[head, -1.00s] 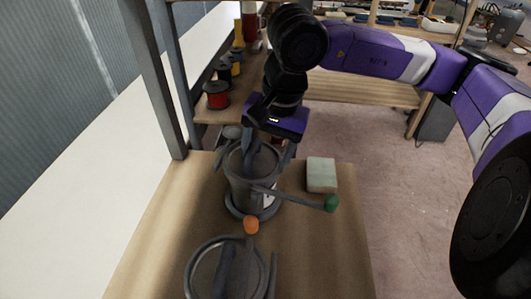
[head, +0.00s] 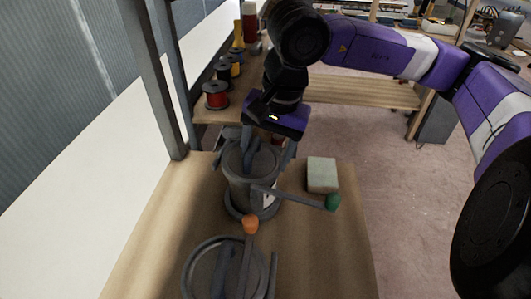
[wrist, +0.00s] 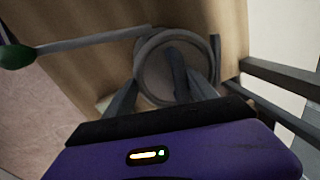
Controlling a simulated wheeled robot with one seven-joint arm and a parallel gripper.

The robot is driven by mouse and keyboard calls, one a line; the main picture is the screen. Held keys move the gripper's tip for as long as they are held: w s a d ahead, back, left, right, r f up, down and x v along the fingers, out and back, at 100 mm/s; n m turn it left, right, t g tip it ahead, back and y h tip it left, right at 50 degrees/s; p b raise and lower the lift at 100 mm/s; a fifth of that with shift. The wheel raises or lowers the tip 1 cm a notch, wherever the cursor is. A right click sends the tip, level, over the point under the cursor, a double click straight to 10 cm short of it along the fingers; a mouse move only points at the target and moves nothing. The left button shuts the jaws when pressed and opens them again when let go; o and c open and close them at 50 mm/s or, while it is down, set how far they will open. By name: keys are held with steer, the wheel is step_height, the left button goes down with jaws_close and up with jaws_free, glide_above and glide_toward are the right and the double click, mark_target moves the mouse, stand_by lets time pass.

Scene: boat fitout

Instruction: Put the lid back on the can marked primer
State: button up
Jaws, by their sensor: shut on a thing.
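A grey can (head: 240,192) stands on the wooden bench with a round grey lid (head: 265,163) at its top. The lid has an upright bar handle, and my gripper (head: 250,152) is shut on it from above. In the wrist view the lid (wrist: 155,80) lies within the can's round rim (wrist: 145,52), with the handle between my fingers (wrist: 165,90). I cannot tell whether the lid is fully seated. A pale label patch (head: 269,198) on the can is too small to read. A lever with a green knob (head: 332,202) extends right from this can.
A second can (head: 190,268) with a bar across its top stands nearer, with an orange-knobbed lever (head: 250,224). A pale green block (head: 322,174) lies right of the first can. Spools (head: 216,95) line the shelf behind. A grey post (head: 150,80) rises at left.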

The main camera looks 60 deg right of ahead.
steer(key=shift+f, duration=0.15)
steer(key=o, duration=1.8)
steer(key=shift+c, duration=0.2)
steer(key=shift+r+p, duration=1.05)
steer(key=shift+r, duration=2.55)
